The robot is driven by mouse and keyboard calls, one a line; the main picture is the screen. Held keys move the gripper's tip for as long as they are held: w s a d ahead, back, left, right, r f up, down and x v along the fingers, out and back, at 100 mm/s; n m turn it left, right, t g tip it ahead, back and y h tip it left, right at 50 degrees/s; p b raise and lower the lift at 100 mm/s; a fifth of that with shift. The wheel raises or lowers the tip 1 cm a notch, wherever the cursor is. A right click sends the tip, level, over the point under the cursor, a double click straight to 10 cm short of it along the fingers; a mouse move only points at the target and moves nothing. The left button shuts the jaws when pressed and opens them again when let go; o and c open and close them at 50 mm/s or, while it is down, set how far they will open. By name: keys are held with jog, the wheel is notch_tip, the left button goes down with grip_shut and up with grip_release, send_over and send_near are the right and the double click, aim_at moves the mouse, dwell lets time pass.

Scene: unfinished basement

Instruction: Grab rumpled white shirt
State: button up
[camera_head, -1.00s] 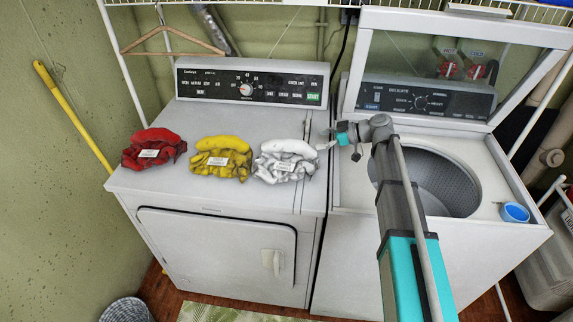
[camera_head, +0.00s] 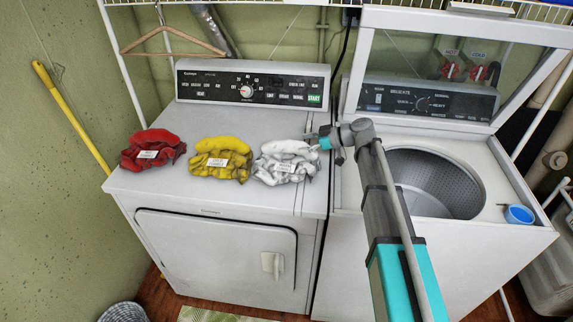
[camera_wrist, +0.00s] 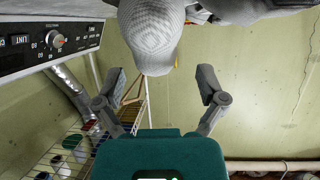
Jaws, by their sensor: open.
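The rumpled white shirt (camera_head: 285,168) lies bunched on top of the dryer (camera_head: 205,203), at the right of a row of three garments, with a small white label on it. My gripper (camera_head: 312,139) is at the shirt's upper right edge in the head view, reaching in from the right. In the wrist view my gripper (camera_wrist: 163,85) has its two fingers spread wide. The white shirt (camera_wrist: 150,38) shows beyond them, at the top centre. The gap between the fingers looks empty. Whether a finger touches the cloth I cannot tell.
A yellow garment (camera_head: 220,160) lies just left of the shirt, and a red one (camera_head: 152,150) farther left. The dryer's control panel (camera_head: 252,84) rises behind. The open washer tub (camera_head: 437,182) is at the right, with a blue cup (camera_head: 519,214) on its rim.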

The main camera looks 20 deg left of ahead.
aim_at(294, 145)
jog(key=shift+b+x, duration=0.6)
jog(key=shift+x, duration=1.25)
grip_shut()
jog(key=shift+r, duration=0.1)
notch_tip(294, 145, up, 3)
jog(key=p, duration=0.3)
jog(key=s+d+r+p, duration=0.6)
jog(key=s+r+p, duration=0.3)
jog(key=s, duration=0.3)
jog(key=shift+s+r+p, duration=0.3)
jog(key=shift+r+p, duration=0.05)
jog(key=shift+p, duration=0.2)
jog(key=shift+d, duration=0.15)
